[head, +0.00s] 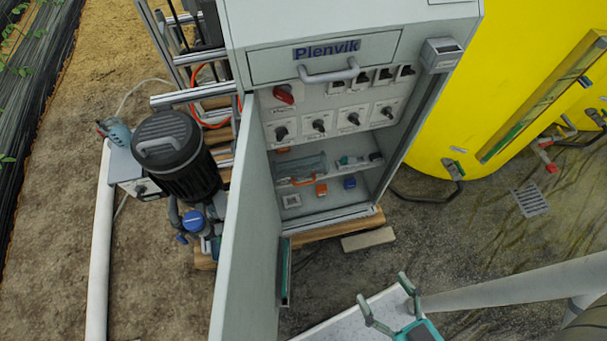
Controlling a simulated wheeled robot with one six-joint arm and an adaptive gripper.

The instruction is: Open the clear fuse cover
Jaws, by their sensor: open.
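The clear fuse cover (309,165) is a small see-through box with an orange edge or handle along its front. It sits low inside the open grey cabinet (262,31), left of centre, below the rows of switches. It looks closed, but at this size I cannot be sure. The fuses behind it are not clear to see. My gripper (384,288) is at the lower right, outside and in front of the cabinet. Its two fingers are spread apart with nothing between them, well away from the cover.
The cabinet door (245,235) stands open on the left, its edge reaching toward me. Rotary switches (318,125) and a red knob (284,94) sit above the cover. A black pump (176,150) stands left, a yellow tank (470,110) right. Ground before the cabinet opening is mostly free.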

